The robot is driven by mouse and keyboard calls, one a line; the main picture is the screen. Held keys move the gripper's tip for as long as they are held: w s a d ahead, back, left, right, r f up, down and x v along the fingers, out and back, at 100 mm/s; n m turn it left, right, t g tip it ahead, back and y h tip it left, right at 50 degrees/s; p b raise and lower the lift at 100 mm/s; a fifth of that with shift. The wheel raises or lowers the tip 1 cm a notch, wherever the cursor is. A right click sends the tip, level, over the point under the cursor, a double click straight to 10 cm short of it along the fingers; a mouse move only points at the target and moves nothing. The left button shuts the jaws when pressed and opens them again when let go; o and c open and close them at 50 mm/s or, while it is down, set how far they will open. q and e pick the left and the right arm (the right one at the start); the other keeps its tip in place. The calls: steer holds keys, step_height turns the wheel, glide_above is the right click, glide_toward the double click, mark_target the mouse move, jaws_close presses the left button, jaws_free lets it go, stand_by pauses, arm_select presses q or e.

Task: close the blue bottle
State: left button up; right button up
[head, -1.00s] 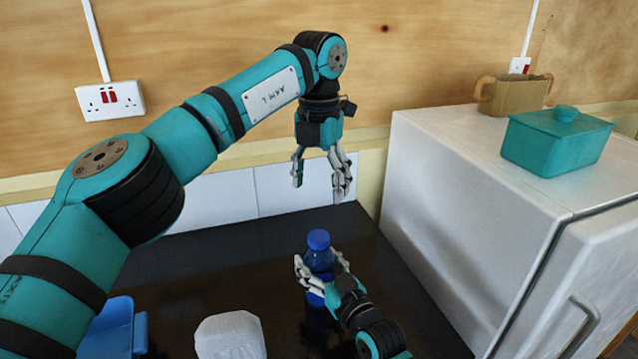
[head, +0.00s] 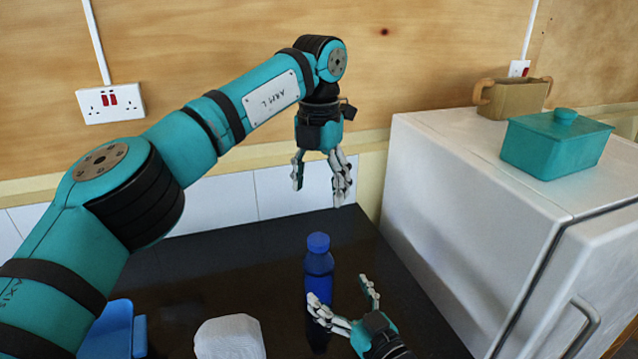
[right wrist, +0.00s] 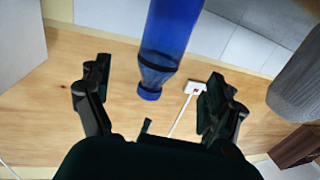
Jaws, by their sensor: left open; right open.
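The blue bottle (head: 318,265) stands upright on the black counter, with a lighter blue cap (head: 318,242) on its top. Whether the cap is tight I cannot tell. The bottle also shows upside down in the right wrist view (right wrist: 168,35), its cap (right wrist: 149,94) between and beyond the spread fingers. My left gripper (head: 319,180) is open and empty, pointing down above and behind the bottle. My right gripper (head: 343,298) is open and empty, low at the front right of the bottle. One of its fingers overlaps the bottle's lower part in the head view.
A white fridge-like unit (head: 460,210) stands to the right, with a teal lidded box (head: 550,148) and a brown pot (head: 512,98) on top. A white object (head: 230,337) and a blue container (head: 108,332) are at the front left.

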steer(key=shift+v, duration=1.6)
